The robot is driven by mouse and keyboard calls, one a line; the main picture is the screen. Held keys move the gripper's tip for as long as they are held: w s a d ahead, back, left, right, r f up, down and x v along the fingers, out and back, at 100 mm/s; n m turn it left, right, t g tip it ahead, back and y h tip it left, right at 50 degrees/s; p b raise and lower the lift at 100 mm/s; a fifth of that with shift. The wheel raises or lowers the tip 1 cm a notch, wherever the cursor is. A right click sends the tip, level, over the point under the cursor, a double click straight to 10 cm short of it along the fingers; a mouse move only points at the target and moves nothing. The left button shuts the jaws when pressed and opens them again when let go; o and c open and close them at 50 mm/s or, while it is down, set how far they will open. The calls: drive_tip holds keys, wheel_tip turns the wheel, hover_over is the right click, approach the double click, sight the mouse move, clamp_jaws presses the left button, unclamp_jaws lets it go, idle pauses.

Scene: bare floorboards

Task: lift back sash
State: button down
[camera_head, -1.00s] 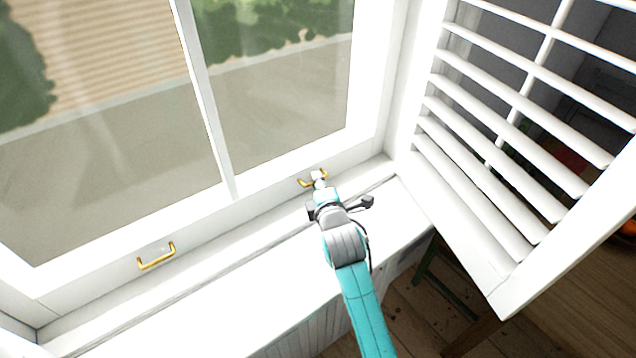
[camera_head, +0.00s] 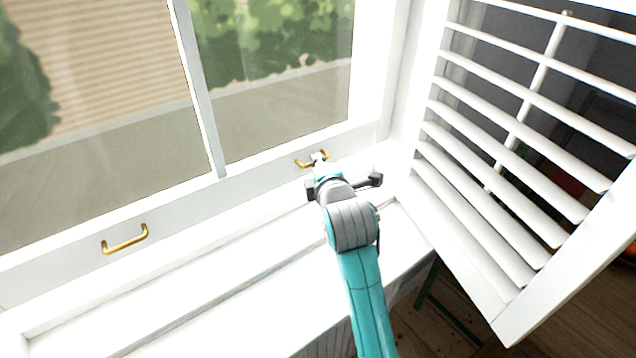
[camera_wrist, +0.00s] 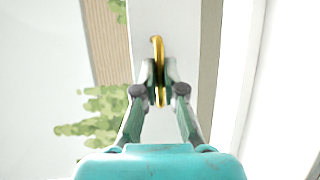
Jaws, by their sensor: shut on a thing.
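The white window sash (camera_head: 190,202) has two brass handles on its bottom rail. The left handle (camera_head: 125,240) is free. My gripper (camera_head: 319,158) is at the right handle (camera_head: 301,163). In the wrist view my gripper (camera_wrist: 159,82) is shut on the brass handle (camera_wrist: 157,46), with a finger on each side of its bar. The handle's middle is hidden between the fingers. The sash's bottom rail stands above the white sill (camera_head: 215,300).
An open white louvred shutter (camera_head: 470,195) stands close to the right of my arm. The white window frame (camera_head: 400,95) rises beside the sash. Dark floorboards (camera_head: 405,335) show below the sill at the lower right.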

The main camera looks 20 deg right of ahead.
drive_tip(key=shift+r, duration=0.3)
drive_tip(key=c, duration=1.3)
unclamp_jaws()
drive_tip(key=shift+f, duration=0.1)
drive_tip(key=shift+o, duration=0.2)
drive_tip(key=v, duration=1.2)
drive_tip(key=shift+s, duration=0.15)
